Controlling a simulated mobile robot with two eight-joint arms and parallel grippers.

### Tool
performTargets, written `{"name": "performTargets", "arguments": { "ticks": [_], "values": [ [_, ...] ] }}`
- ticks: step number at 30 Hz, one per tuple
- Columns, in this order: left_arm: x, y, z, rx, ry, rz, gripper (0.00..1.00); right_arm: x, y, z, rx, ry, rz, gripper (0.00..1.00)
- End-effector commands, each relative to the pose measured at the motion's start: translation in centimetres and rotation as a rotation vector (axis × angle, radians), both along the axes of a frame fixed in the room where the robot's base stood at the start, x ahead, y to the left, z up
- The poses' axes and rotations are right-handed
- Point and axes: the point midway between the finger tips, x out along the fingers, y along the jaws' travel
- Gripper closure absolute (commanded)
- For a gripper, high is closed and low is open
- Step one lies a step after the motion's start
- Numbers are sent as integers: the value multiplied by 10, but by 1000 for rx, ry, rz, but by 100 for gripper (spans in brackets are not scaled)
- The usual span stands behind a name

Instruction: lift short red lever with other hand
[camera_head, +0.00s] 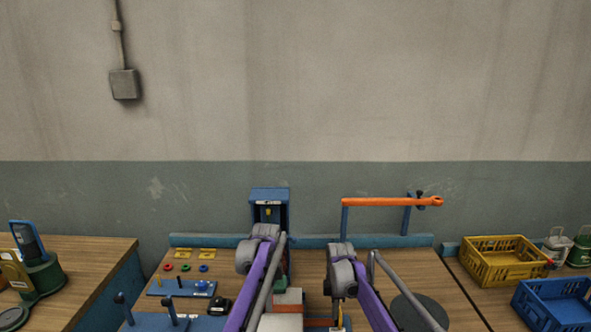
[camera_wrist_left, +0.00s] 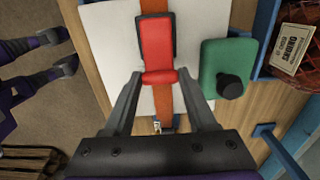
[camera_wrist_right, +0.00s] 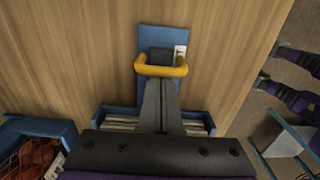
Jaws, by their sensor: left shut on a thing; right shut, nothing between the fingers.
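A short red lever (camera_wrist_left: 157,45) lies over a white panel with an orange band (camera_wrist_left: 149,15) in the left wrist view. My left gripper (camera_wrist_left: 159,78) is shut on the lever's red near end, one finger on each side. In the right wrist view my right gripper (camera_wrist_right: 162,82) is shut and empty. Its tips are at a yellow handle (camera_wrist_right: 162,70) on a blue plate with a black block; I cannot tell whether they touch it. In the head view my arms hide both sets of fingertips.
A green block with a black knob (camera_wrist_left: 230,87) stands right beside the white panel. An orange bar (camera_head: 390,202) on blue posts stands at the back right. Yellow (camera_head: 500,262) and blue (camera_head: 553,303) crates are at the far right. Small switches and knobs lie on the left of the bench.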

Motion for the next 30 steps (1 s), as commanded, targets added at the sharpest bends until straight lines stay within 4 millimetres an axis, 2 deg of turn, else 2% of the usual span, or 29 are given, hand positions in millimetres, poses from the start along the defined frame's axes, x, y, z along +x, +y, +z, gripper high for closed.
{"name": "performTargets", "arguments": {
  "ticks": [13,22,30],
  "values": [
    [1,2,7,2,-2,1,96,1,-2,0,-3,-2,-2,100],
    [1,8,18,2,-2,1,96,1,-2,0,-3,-2,-2,100],
    [1,9,19,3,-2,1,96,1,-2,0,-3,-2,-2,100]
  ]
}}
